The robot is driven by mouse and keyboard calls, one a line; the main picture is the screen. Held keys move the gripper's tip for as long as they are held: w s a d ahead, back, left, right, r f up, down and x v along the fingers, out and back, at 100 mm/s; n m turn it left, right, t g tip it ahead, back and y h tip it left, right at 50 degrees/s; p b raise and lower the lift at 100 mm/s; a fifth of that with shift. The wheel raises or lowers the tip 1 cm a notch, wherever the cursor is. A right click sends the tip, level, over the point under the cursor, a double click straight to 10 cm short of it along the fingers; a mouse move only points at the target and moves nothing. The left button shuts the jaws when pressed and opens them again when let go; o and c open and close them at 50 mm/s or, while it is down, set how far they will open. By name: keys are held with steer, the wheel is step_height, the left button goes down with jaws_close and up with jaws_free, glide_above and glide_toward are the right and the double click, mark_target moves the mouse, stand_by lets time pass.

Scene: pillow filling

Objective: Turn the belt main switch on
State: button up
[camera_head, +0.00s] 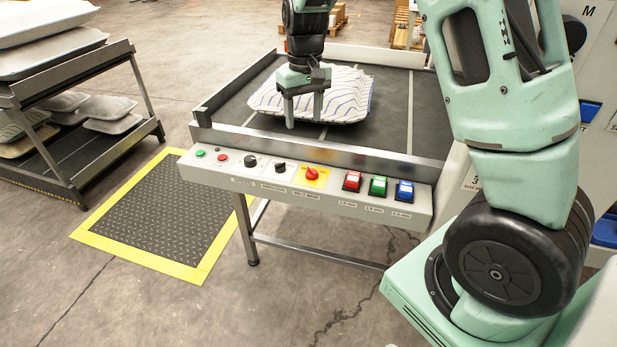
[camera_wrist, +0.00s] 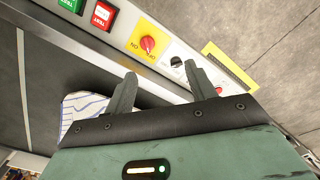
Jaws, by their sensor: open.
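A red rotary switch (camera_head: 311,174) on a yellow plate sits in the middle of the grey control panel (camera_head: 262,184) at the front of the belt table. In the wrist view the red knob (camera_wrist: 148,44) lies just beyond the fingertips; its marked position is too small to tell. My gripper (camera_head: 304,121) points down above the table's near edge, behind the panel, with its fingers apart and empty. In the wrist view the two fingers (camera_wrist: 160,75) show apart from the knob, not touching it.
A striped pillow (camera_head: 345,95) lies on the dark belt behind my gripper. Black knobs (camera_head: 250,161) and small green and red buttons lie left of the switch; red, green and blue push buttons (camera_head: 378,186) lie right. A pillow rack (camera_head: 70,120) stands left.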

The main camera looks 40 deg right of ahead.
mark_target(312, 169)
steer(key=d+f, duration=0.1)
steer(key=f, duration=0.5)
steer(key=d+f+b, duration=0.1)
steer(key=f, duration=0.5)
steer(key=w+d+f, duration=0.1)
steer(key=f, duration=0.5)
steer(key=shift+d, duration=0.1)
steer(key=c, duration=1)
